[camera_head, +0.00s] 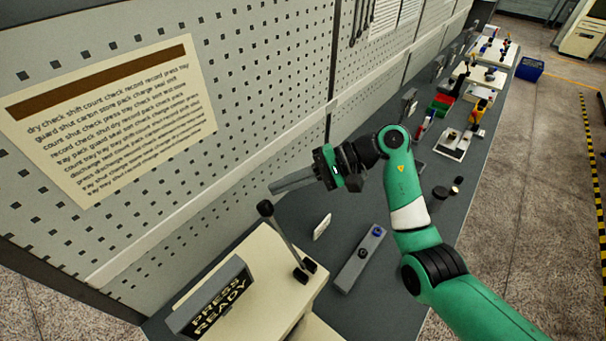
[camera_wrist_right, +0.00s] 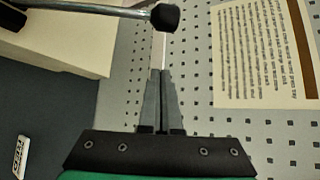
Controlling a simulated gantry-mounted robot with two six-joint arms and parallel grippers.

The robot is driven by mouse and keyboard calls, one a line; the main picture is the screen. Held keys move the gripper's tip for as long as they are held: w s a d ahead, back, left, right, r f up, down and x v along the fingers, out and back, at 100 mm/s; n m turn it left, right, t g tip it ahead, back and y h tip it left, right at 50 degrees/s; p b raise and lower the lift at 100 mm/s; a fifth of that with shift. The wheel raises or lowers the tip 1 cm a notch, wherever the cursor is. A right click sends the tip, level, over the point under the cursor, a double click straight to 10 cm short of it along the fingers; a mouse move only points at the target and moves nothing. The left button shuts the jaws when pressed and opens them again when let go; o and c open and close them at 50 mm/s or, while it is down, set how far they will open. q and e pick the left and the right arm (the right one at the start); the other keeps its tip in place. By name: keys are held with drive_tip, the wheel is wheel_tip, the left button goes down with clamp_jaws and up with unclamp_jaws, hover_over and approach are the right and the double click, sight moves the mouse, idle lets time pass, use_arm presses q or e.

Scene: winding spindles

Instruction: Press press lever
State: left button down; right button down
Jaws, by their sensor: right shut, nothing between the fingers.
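The press lever (camera_head: 287,238) is a grey rod with a black ball knob, rising tilted from a black pivot on the cream press (camera_head: 262,262). The press bears a dark "PRESS READY" sign (camera_head: 213,300). My right gripper (camera_head: 274,187) is shut and empty, its fingers pointing left. In the head view its tips appear just above the knob, apart from it. In the right wrist view the shut fingers (camera_wrist_right: 161,75) point towards the black knob (camera_wrist_right: 165,17), with the lever rod (camera_wrist_right: 105,6) running off to the left. My left gripper is not in view.
A pegboard wall with a paper notice (camera_head: 115,120) stands behind the bench. A grey button box (camera_head: 361,259) and a small white tag (camera_head: 322,227) lie right of the press. Several bins and tools stand farther along the bench.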

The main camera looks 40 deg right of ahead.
sight(284, 237)
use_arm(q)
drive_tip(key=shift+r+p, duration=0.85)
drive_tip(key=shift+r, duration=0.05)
use_arm(e)
drive_tip(key=s+a, duration=0.2)
drive_tip(key=a, duration=0.1)
drive_tip(key=shift+s+a+r, duration=0.1)
drive_tip(key=shift+a+r, duration=0.05)
drive_tip(key=shift+r, duration=0.25)
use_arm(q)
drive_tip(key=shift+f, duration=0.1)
